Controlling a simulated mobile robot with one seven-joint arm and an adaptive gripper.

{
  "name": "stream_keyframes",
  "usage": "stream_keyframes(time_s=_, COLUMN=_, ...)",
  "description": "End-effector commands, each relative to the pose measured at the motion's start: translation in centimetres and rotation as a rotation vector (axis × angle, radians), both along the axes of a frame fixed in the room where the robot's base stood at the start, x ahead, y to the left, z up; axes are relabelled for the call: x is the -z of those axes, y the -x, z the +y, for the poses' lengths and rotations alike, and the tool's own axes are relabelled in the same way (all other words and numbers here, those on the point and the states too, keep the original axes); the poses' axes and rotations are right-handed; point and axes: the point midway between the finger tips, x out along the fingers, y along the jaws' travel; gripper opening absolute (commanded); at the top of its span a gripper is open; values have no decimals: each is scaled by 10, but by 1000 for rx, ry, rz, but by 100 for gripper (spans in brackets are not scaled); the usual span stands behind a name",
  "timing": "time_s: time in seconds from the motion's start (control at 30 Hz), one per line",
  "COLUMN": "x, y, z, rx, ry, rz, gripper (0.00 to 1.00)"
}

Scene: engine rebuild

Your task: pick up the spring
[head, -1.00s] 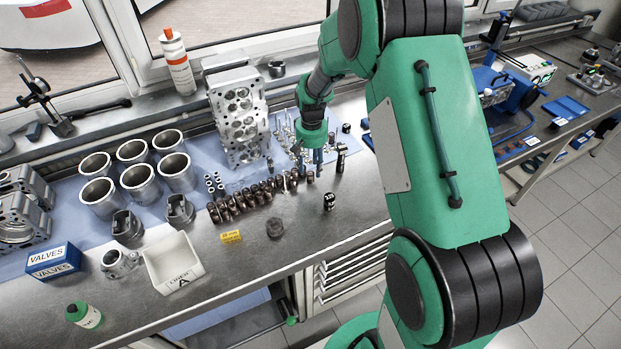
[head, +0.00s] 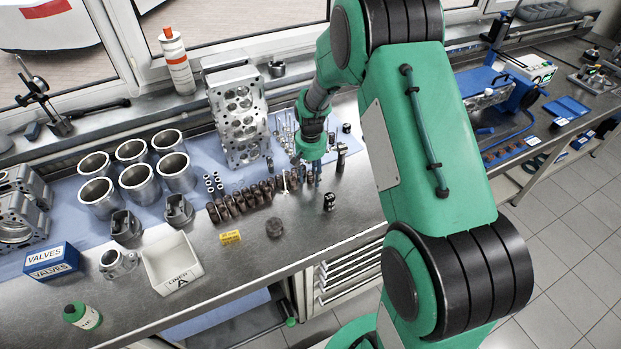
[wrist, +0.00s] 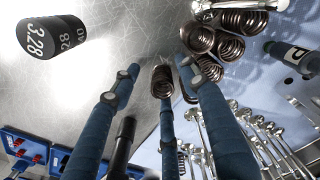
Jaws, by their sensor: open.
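A brown coil spring (wrist: 162,82) shows in the wrist view between and just beyond my blue fingertips. My gripper (wrist: 157,68) is open and empty, with its fingers spread around the line to that spring; I cannot tell whether any finger touches it. In the head view my gripper (head: 313,174) is low over the bench at the right end of a row of springs (head: 238,203). The fingers partly hide that end of the row. More springs (wrist: 228,46) lie close together to the right in the wrist view.
A black cylinder marked 3.28 (wrist: 52,36) stands on bare metal at the left of the wrist view. Several valves (wrist: 270,130) lie on the blue mat at right. The cylinder head (head: 238,115) stands behind the springs.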

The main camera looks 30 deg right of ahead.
Motion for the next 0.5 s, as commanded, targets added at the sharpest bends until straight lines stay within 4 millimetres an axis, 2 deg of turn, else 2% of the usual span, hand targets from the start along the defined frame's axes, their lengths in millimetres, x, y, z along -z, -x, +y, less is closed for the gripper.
stream_keyframes(time_s=0.47, x=-1, y=0, z=0, rx=0, ry=0, rz=-1, gripper=44)
stream_keyframes(time_s=0.5, x=-1, y=0, z=0, rx=0, ry=0, rz=-1, gripper=38)
